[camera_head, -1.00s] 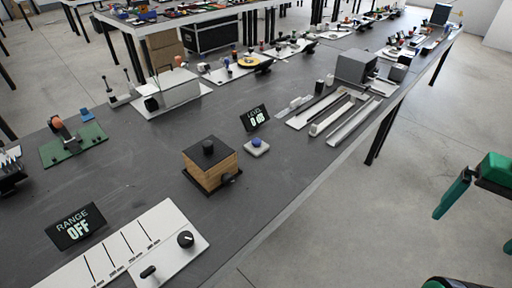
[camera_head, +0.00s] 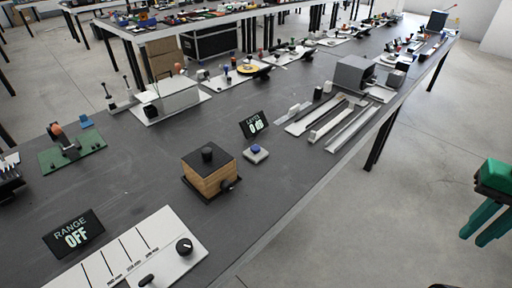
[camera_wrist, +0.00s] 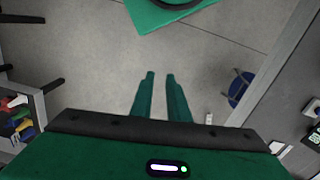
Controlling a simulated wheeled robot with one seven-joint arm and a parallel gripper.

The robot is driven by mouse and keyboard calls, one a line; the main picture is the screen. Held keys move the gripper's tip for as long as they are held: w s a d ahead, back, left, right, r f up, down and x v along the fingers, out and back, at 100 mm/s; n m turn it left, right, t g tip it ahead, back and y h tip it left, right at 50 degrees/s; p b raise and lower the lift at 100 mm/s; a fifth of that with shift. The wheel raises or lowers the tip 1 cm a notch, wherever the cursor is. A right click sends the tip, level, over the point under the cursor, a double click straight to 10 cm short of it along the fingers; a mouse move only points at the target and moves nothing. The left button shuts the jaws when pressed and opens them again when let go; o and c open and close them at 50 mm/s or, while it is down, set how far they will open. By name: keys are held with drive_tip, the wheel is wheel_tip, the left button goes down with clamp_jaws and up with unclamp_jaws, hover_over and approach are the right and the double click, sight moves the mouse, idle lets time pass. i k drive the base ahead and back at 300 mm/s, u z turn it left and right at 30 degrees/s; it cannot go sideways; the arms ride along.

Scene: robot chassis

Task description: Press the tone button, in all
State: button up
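No label reading "tone" is legible, so I cannot tell which control is the tone button. A blue push button (camera_head: 255,149) on a small pale base stands in front of a dark LEVEL display (camera_head: 253,124). Left of it is a wooden box (camera_head: 208,177) with a black knob on top and another on its side. My gripper (camera_head: 474,238) is at the right edge of the head view, over the floor beside the table and away from these controls. In the wrist view, its green fingers (camera_wrist: 160,76) are empty, with a narrow gap between them.
The grey table (camera_head: 130,180) carries a RANGE display (camera_head: 73,233) and a white scale panel with a black knob (camera_head: 184,246) at the front. Pale rails (camera_head: 325,115) lie beyond the blue button. The wrist view shows floor and a blue stool (camera_wrist: 240,88).

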sight(255, 149)
drive_tip(key=k, duration=0.5)
drive_tip(key=u, duration=1)
drive_tip(key=i, duration=0.7)
